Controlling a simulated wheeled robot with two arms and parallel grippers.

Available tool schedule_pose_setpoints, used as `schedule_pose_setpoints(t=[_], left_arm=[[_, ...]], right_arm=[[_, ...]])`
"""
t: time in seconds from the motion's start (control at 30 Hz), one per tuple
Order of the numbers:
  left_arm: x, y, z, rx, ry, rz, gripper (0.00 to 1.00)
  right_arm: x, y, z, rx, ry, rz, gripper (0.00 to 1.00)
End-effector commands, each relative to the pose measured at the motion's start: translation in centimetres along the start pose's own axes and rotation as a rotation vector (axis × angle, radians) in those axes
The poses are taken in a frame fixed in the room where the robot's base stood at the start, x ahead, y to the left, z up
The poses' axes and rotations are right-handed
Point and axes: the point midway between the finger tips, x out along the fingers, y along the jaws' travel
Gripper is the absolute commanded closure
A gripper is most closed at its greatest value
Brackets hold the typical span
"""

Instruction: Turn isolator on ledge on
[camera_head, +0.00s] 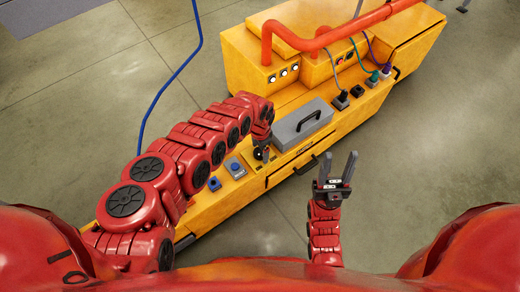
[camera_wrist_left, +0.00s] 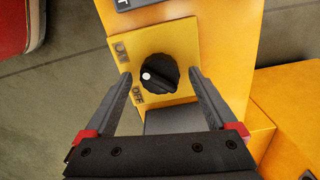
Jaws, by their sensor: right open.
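The isolator is a black rotary knob (camera_wrist_left: 158,75) with a white dot, on a yellow plate (camera_wrist_left: 183,35) marked ON and OFF in the left wrist view. The dot faces the left side of the picture, between the two labels; I cannot tell which it is set to. My left gripper (camera_wrist_left: 161,78) is open, its fingertips on either side of the knob, with gaps showing. In the head view my left gripper (camera_head: 262,153) is over the yellow ledge and the knob cannot be made out. My right gripper (camera_head: 335,172) is open and empty, in front of the unit.
A grey box with a handle (camera_head: 303,124) stands on the ledge right of my left gripper. A blue button box (camera_head: 235,167) is to its left. Orange pipes (camera_head: 330,40), cables and plugs are at the back right. The floor by my right gripper is clear.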

Motion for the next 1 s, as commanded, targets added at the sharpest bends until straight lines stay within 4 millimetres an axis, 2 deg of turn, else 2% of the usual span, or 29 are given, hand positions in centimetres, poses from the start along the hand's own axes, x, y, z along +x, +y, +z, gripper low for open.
schedule_pose_setpoints(t=[0.23,0.37,0.53,0.83,1.0], left_arm=[[-0.1,0.0,0.0,-0.001,0.000,0.000,0.09],[-1.2,0.0,-0.1,0.001,0.001,0.001,0.09],[-4.5,-0.1,0.1,0.000,-0.002,-0.001,0.09],[-12.3,-0.3,0.1,-0.001,0.000,-0.007,0.09],[-15.6,-0.2,0.0,-0.002,0.001,-0.005,0.09]], right_arm=[[0.1,0.0,0.0,0.000,0.000,0.000,0.53],[0.6,0.0,-0.1,0.000,0.000,0.000,0.53],[2.1,0.1,-0.4,0.000,0.000,0.000,0.53],[4.8,0.2,-0.8,0.000,0.000,0.000,0.53],[5.8,0.3,-1.0,0.000,0.000,0.000,0.53]])
